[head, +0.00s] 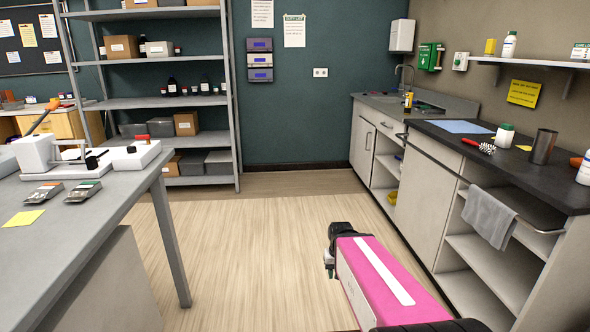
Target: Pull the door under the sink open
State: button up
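The sink (412,106) with its tap (404,76) is set in the grey counter at the back right. Under that counter is a pale cabinet door (361,149) with an upright bar handle (368,141); it looks shut. My arm, pink with a white stripe, reaches in from the bottom right. My gripper (329,262) is at its far dark end, small and partly hidden, over the open floor. It is well short of the door and touches nothing that I can see. Whether its fingers are open or shut cannot be made out.
Open shelves (386,172) and another pale panel (425,203) lie along the right. A grey towel (490,217) hangs on a rail there. A grey table (95,213) stands at left, a shelf rack (150,104) behind. The wooden floor (265,230) between is clear.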

aim_at(366, 132)
jog(key=i+u, duration=0.1)
jog(key=i, duration=1.7)
jog(key=i+z, duration=0.15)
jog(key=i, duration=0.7)
jog(key=i+j+z, duration=0.2)
jog(key=i, duration=0.6)
jog(key=i+l+z, duration=0.15)
jog(key=i+z, duration=0.7)
jog(key=i, duration=0.1)
